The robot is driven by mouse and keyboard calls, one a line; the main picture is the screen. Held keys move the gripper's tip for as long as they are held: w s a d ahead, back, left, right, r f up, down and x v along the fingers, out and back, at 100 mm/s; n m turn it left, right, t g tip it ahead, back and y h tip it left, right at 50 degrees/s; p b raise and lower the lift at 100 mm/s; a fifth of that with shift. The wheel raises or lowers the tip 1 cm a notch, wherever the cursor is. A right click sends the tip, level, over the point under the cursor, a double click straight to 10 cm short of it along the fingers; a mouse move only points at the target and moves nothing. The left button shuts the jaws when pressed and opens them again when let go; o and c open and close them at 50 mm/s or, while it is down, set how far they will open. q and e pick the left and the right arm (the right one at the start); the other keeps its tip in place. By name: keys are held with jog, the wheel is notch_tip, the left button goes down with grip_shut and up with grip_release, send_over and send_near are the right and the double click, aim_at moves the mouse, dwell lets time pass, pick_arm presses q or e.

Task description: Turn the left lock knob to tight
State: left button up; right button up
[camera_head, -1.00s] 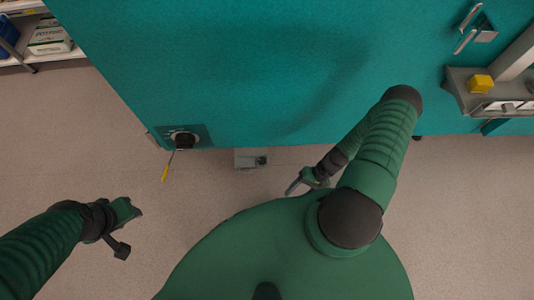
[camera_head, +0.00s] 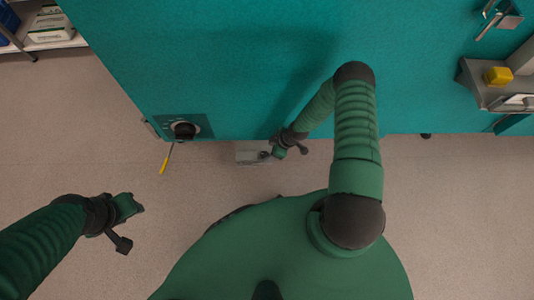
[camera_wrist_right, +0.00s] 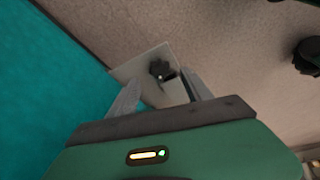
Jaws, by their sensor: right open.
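A grey plate (camera_head: 250,153) with a small dark knob (camera_head: 264,155) juts out at the lower edge of the teal cabinet. They also show in the right wrist view, the pale plate (camera_wrist_right: 136,64) and the black knob (camera_wrist_right: 160,69). My right gripper (camera_head: 271,155) is at the plate's right side; its wrist view shows the open fingers (camera_wrist_right: 163,78) on either side of the knob, with contact unclear. Another round black knob (camera_head: 185,130) sits on a dark panel farther left. My left gripper (camera_head: 138,209) is away from the cabinet; its jaw opening is unclear. No tight marking is readable.
The teal cabinet (camera_head: 230,70) fills the back. A yellow-tipped rod (camera_head: 164,163) hangs below the left panel. A grey ledge at right holds a yellow block (camera_head: 498,76). A shelf (camera_head: 55,43) stands at top left. The floor around is clear.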

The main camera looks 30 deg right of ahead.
jog(key=b+x, duration=0.1)
jog(key=x, duration=0.3)
jog(key=shift+f, duration=0.25)
pick_arm(q)
jog(key=shift+s+x, duration=0.25)
jog(key=shift+x, duration=0.85)
